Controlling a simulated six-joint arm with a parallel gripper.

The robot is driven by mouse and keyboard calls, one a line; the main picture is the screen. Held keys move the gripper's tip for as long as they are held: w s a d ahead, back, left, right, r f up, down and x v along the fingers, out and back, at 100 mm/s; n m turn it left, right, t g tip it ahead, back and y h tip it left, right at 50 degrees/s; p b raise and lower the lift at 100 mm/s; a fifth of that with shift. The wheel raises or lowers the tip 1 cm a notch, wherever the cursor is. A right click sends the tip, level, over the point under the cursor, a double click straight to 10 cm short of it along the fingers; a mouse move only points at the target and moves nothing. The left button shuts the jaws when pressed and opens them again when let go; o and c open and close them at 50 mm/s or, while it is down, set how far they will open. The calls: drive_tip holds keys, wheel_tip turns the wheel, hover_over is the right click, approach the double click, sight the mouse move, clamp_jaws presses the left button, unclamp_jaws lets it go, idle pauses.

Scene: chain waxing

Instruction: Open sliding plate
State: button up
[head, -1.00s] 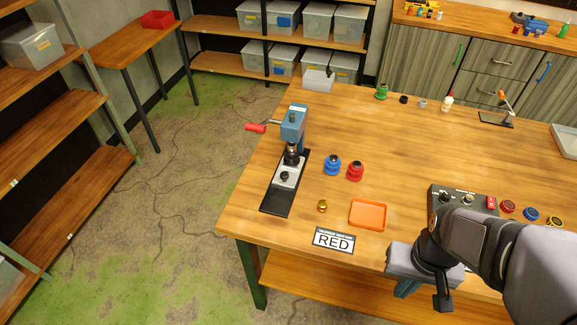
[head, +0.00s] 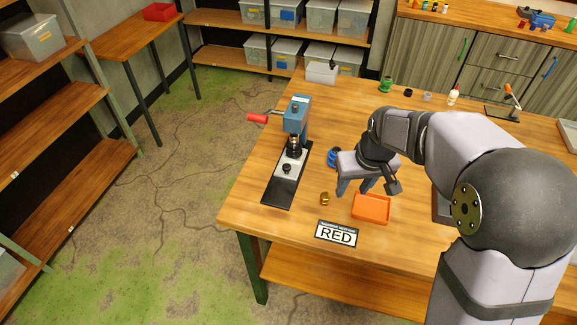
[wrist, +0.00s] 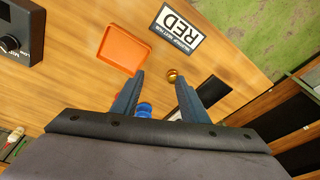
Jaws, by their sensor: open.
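The light grey sliding plate (head: 291,160) with a black knob (head: 287,168) lies on the long black base (head: 277,192) of the blue press (head: 296,115). The plate sits under the press head. My gripper (head: 354,190) is open and empty, pointing down above the table, right of the plate and apart from it. In the wrist view my gripper (wrist: 176,77) has its two fingers spread. Part of the black base (wrist: 210,90) shows beside and behind the right finger there; I cannot make out the plate.
A gold piece (head: 325,199) and an orange tray (head: 371,208) lie near the gripper, behind a RED sign (head: 336,234).

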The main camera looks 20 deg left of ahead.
sight(287, 166)
drive_tip(key=w+a+f+n+t+y+b, duration=0.15)
drive_tip(key=w+a, duration=0.25)
drive_tip(key=a, duration=0.5)
drive_tip(key=w+a+r+n+g, duration=0.1)
drive_tip(key=w+a+n, duration=0.15)
drive_tip(key=a, duration=0.65)
drive_tip(key=shift+t, duration=0.25)
drive_tip(key=shift+w+d+p+x, duration=0.15)
drive_tip(key=shift+p+x, duration=0.75)
drive_tip(key=shift+x, duration=1.05)
drive_tip(key=shift+w+d+p+x, duration=0.1)
drive_tip(key=shift+p+x, duration=0.8)
drive_tip(key=shift+x, duration=1)
clamp_jaws()
